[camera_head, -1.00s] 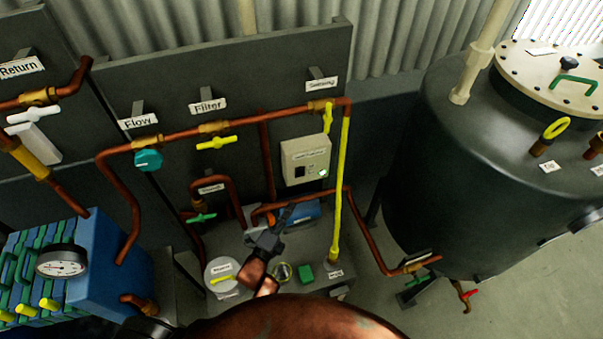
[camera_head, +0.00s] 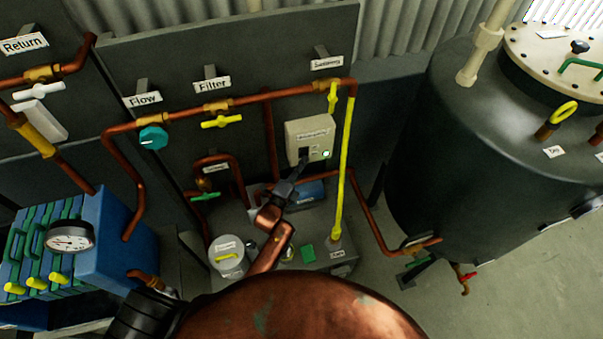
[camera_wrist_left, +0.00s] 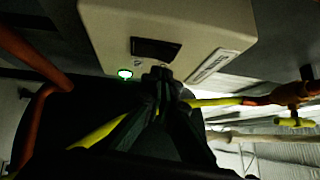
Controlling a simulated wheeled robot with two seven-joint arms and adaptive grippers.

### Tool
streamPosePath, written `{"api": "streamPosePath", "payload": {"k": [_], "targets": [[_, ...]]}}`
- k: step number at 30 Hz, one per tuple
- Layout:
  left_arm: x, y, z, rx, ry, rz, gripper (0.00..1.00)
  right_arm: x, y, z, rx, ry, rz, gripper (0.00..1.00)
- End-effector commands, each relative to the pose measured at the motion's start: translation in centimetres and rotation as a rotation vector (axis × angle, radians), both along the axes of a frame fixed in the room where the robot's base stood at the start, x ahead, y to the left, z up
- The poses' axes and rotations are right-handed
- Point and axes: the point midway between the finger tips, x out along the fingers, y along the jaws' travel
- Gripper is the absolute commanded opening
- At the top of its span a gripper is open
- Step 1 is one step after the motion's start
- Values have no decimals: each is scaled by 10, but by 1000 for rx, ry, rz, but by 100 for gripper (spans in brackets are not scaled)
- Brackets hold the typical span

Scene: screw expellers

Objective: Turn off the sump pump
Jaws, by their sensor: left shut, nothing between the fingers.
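A cream control box (camera_head: 310,133) is mounted on the dark panel. It has a label too small to read, a dark switch or window, and a lit greenish-white lamp (camera_head: 326,154) on its lower right. My left gripper (camera_head: 302,160) is shut and empty, its tips at the box's lower front, partly covering the dark switch area. In the left wrist view the box (camera_wrist_left: 110,28) fills the top. The dark rectangular switch (camera_wrist_left: 155,50) is just beyond the fingertips (camera_wrist_left: 157,75), beside the green-lit lamp (camera_wrist_left: 125,74). Contact cannot be told. My right gripper is out of view.
A blue pump body (camera_head: 310,194) lies below the box. A yellow vertical pipe (camera_head: 343,170) stands close to the box's right. Copper pipes, a yellow valve handle (camera_head: 221,122) and a teal knob (camera_head: 153,138) are left. A large dark tank (camera_head: 450,150) is at right.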

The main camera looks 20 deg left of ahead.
Motion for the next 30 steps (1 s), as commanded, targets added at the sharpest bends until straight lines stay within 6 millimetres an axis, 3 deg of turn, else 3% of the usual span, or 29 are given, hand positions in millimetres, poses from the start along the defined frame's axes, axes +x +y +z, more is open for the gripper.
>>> {"api": "streamPosePath", "payload": {"k": [7,30], "targets": [[13,8,2,-1,-1,-1,0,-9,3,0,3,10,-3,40],[15,9,6,-2,0,-1,0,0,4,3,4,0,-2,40]]}}
